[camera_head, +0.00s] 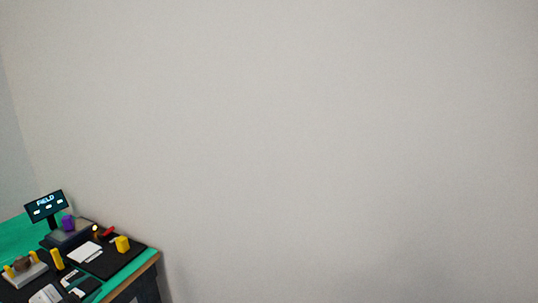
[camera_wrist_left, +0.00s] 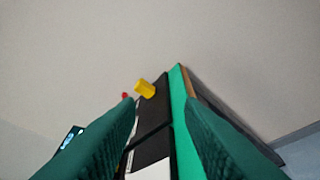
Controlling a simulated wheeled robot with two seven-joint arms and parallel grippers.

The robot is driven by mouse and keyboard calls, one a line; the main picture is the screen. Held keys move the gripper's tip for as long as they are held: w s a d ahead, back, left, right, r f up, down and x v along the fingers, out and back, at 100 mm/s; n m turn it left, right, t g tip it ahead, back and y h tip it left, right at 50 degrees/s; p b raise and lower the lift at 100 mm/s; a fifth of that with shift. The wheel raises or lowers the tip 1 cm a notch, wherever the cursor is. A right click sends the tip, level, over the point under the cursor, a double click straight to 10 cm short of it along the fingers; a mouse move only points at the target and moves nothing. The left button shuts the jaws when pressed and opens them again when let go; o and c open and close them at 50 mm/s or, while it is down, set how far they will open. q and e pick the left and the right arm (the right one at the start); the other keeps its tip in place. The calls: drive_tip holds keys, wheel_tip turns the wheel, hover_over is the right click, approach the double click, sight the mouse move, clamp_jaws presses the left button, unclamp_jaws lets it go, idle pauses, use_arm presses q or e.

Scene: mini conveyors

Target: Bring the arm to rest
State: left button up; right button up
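My left gripper (camera_wrist_left: 160,103) shows in the left wrist view as two dark green fingers. They stand wide apart with nothing between them, so it is open and empty. Beyond the fingertips is the green table (camera_wrist_left: 178,92) with a black mat (camera_wrist_left: 153,118) on it. I cannot make out either gripper in the head view. My right gripper does not show in either view.
In the head view the green table's end (camera_head: 140,268) is at bottom left. It holds a yellow block (camera_head: 122,244), a purple block (camera_head: 68,223), a white card (camera_head: 85,252) and a display reading FIELD (camera_head: 46,206). A bare wall (camera_head: 330,130) fills the rest.

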use_arm(q)
drive_tip(key=s+d+f+n+g+y, duration=0.2)
drive_tip(key=s+d+f+n+g, duration=0.25)
drive_tip(key=s+d+f, duration=0.75)
drive_tip(key=s+d+f+n+g+h, duration=0.1)
drive_tip(key=s+d+n+g, duration=0.15)
drive_tip(key=s+d, duration=0.45)
drive_tip(key=s+d+f+n+g, duration=0.2)
drive_tip(key=s+d+g, duration=0.15)
drive_tip(key=s, duration=0.75)
wheel_tip(320, 180, down, 22)
drive_tip(key=g+p, duration=0.2)
drive_tip(key=s+a+f+p, duration=0.1)
drive_tip(key=s+a+f, duration=0.1)
drive_tip(key=s+f, duration=0.6)
drive_tip(key=s+a+f+g+p, duration=0.1)
drive_tip(key=s+f, duration=0.7)
drive_tip(key=s, duration=0.1)
drive_tip(key=shift+a+f, duration=0.2)
drive_tip(key=shift+a, duration=0.15)
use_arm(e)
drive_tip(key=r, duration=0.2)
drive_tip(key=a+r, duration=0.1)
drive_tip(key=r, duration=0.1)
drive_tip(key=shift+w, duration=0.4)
